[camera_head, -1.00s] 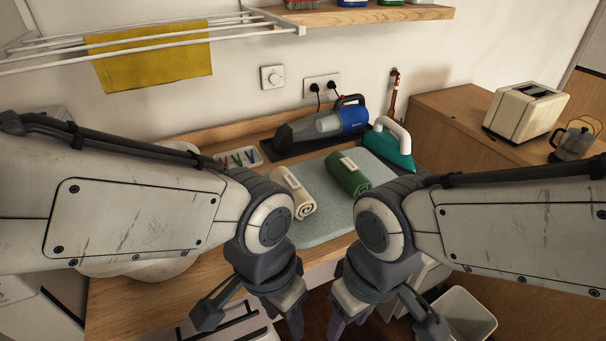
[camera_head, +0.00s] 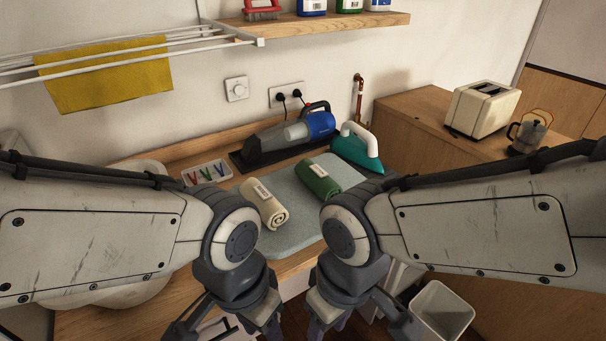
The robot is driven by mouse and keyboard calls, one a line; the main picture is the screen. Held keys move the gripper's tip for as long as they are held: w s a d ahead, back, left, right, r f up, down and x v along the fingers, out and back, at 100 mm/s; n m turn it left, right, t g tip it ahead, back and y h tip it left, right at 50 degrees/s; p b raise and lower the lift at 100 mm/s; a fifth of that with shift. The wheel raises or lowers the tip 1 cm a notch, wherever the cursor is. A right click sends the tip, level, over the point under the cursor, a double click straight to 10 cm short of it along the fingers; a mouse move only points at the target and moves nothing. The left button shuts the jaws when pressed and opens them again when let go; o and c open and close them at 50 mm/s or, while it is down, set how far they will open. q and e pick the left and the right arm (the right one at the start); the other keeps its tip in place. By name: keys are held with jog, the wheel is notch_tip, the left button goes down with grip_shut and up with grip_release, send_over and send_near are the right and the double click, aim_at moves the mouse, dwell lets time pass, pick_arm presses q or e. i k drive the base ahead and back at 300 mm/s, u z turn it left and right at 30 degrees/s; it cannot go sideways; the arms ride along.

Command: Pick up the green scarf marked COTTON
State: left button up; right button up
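A rolled green scarf (camera_head: 326,188) with a white label band lies on a grey-blue mat (camera_head: 290,236) on the wooden counter. The print on its label (camera_head: 319,171) is too small to read. A rolled cream cloth (camera_head: 272,212), also labelled, lies to its left on the mat. My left gripper (camera_head: 262,326) and my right gripper (camera_head: 322,326) hang in front of the counter at the bottom of the picture, nearer to me than the scarf and apart from it. Their fingertips are partly cut off by the lower edge, so their opening is unclear.
A teal iron (camera_head: 352,152) and a blue-grey handheld vacuum (camera_head: 290,138) stand behind the mat. A tray of coloured pegs (camera_head: 207,174) is at left. A toaster (camera_head: 482,108) and moka pot (camera_head: 527,134) stand on the right cabinet. A white bin (camera_head: 441,312) stands below.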

aim_at(317, 179)
jog(key=k, duration=1.3)
jog(key=u, duration=0.65)
jog(key=i, duration=1.5)
jog(key=z, duration=0.3)
